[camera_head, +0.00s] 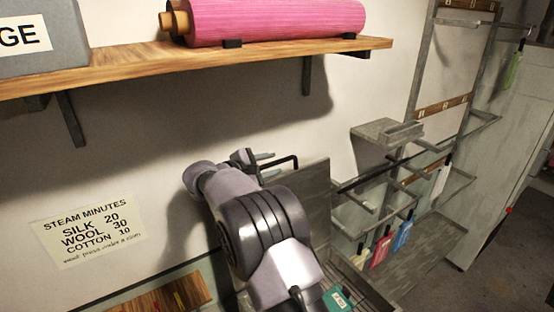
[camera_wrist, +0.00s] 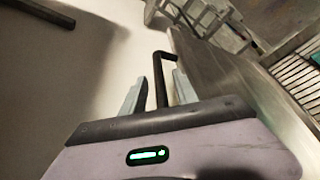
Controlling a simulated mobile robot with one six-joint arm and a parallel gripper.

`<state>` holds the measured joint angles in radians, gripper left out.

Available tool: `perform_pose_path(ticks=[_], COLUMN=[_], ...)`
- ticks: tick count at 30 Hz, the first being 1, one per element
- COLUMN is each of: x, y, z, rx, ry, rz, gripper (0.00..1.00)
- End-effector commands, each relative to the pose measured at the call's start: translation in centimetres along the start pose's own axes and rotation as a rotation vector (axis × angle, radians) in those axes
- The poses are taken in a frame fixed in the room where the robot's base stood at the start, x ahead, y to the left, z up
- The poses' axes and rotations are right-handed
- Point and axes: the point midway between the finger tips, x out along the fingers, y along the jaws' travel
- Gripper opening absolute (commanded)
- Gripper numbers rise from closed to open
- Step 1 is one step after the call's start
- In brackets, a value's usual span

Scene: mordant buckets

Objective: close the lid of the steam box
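The steam box (camera_head: 367,283) stands low in the middle of the head view, partly hidden by my arm. Its grey lid (camera_head: 312,195) stands upright, open, at the back. A black bent handle (camera_head: 284,162) sticks out from the lid's upper part toward the left. My gripper (camera_head: 264,161) is beside the handle. In the wrist view the handle (camera_wrist: 160,75) passes between the two fingertips of my gripper (camera_wrist: 158,88). The fingers are apart, with a gap left of the handle; the right finger is close to it, contact unclear. The lid (camera_wrist: 215,85) is also there.
A wooden shelf (camera_head: 200,62) with a pink roll (camera_head: 275,20) juts out above my arm. A grey rack with coloured tags (camera_head: 381,250) stands right of the box. A steam-minutes note (camera_head: 88,230) is on the wall at left. Open floor (camera_head: 500,270) lies at far right.

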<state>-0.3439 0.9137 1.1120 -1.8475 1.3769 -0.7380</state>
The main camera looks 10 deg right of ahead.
Motion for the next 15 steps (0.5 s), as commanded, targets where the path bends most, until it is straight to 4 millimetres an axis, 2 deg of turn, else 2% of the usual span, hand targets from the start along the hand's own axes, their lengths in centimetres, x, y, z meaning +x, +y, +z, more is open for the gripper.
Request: perform_pose_path(ticks=[3, 6, 15], x=[1.7, 2.6, 3.0], y=[0.1, 0.1, 0.0], z=[0.1, 0.1, 0.0], rx=[-0.001, 0.001, 0.001], ry=[-0.001, -0.001, 0.000], rz=[-0.001, -0.001, 0.000], gripper=[0.36, 0.36, 0.36])
